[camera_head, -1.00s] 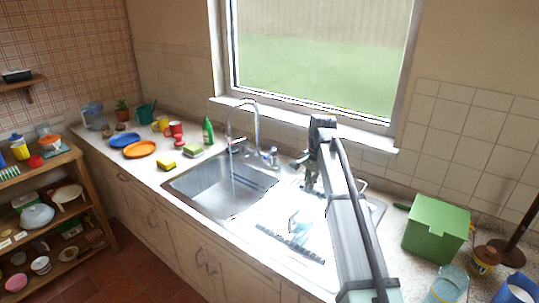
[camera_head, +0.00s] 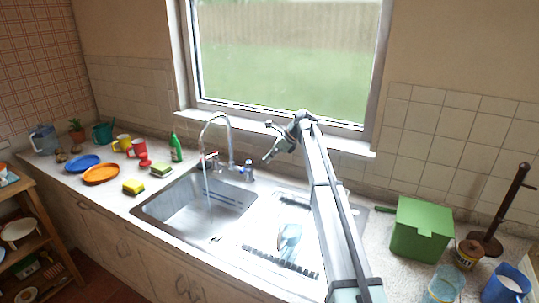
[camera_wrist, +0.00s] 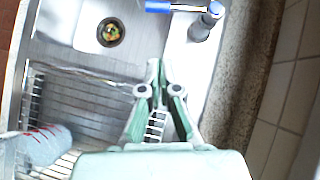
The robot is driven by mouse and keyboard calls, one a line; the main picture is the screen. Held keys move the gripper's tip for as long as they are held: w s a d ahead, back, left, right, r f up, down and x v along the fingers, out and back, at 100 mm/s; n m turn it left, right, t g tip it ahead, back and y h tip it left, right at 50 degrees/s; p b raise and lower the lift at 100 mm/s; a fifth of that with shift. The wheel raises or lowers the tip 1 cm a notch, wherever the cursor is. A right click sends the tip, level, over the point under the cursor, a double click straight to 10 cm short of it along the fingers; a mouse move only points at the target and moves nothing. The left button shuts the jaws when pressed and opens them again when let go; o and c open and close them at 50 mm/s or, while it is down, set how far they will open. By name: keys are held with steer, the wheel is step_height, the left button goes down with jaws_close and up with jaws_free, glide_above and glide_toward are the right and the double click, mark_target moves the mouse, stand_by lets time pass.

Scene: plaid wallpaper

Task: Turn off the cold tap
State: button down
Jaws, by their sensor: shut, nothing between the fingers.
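The cold tap (camera_head: 248,168) has a blue handle and stands to the right of the curved chrome spout (camera_head: 230,135). A thin stream of water (camera_head: 208,190) runs from the spout into the sink. The hot tap (camera_head: 212,160) with a red mark stands left of the spout. In the wrist view the blue handle (camera_wrist: 185,8) sits on a grey stem at the top edge, partly cut off. My gripper (camera_head: 267,159) is shut and empty, close to the right of the cold tap and apart from it. Its fingertips (camera_wrist: 160,66) lie below the handle in the wrist view.
A green box (camera_head: 420,232) stands at the right. The window sill (camera_head: 350,147) runs behind the taps. Plates, cups and a green bottle (camera_head: 175,148) are at the left.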

steer(key=w+a+f+p, duration=0.1)
steer(key=a+f+p, duration=0.2)
steer(key=a+f, duration=0.2)
steer(key=shift+w+a+f, duration=0.2)
steer(key=shift+a+f, duration=0.2)
steer(key=shift+a, duration=1.1)
